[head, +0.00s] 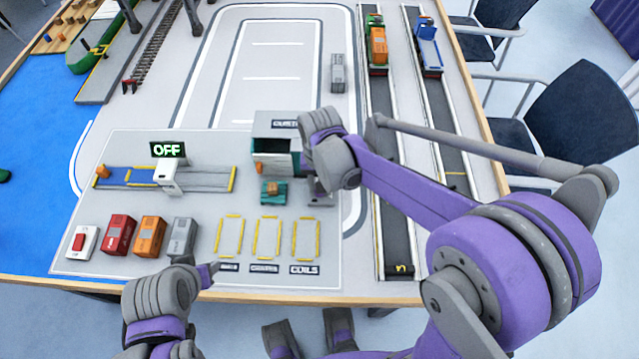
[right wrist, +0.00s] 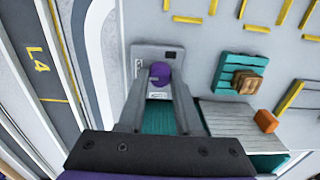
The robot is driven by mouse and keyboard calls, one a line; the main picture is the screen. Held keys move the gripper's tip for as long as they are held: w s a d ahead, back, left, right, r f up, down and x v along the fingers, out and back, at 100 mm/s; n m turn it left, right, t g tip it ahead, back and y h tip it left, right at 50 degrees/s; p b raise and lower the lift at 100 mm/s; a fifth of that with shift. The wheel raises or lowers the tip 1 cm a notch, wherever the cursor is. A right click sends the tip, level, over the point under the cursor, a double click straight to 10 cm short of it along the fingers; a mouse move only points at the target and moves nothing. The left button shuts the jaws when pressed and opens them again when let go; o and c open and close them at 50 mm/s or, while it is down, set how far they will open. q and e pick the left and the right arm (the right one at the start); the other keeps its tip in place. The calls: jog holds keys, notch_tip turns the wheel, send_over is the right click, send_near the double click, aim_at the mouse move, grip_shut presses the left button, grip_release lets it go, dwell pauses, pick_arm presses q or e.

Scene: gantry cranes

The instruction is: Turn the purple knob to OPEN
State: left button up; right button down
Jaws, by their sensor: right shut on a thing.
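The purple knob (right wrist: 160,73) sits on a grey panel (right wrist: 143,62) in the right wrist view. My right gripper (right wrist: 158,88) is shut on it, with one finger on each side. The panel's small label and dark strip are too small to read. In the head view my right gripper (head: 320,190) is at the right side of the customs booth (head: 275,150), and the arm hides the knob. My left gripper (head: 200,268) is low at the table's front edge, near the grey container (head: 183,238), and its jaw opening is unclear.
A sign reading OFF (head: 168,150) stands over the blue conveyor (head: 140,177). A teal pallet with a brown load (head: 272,192) is just left of my right gripper. A red switch (head: 82,241) and red (head: 119,234) and orange (head: 150,236) containers stand front left. Yellow-outlined bays are empty.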

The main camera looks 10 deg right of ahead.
jog(key=c, duration=0.6)
grip_release()
notch_tip(320, 180, up, 11)
jog(key=p, duration=0.1)
jog(key=shift+f, duration=0.1)
jog(key=s+d+n+t+p, duration=0.1)
jog(key=s+d+t+p, duration=0.1)
jog(key=s, duration=0.5)
jog(key=s+d+n+t+p, duration=0.2)
jog(key=s+d+t, duration=0.1)
jog(key=s, duration=0.4)
jog(key=shift+s+d, duration=0.15)
jog(key=shift+d, duration=0.7)
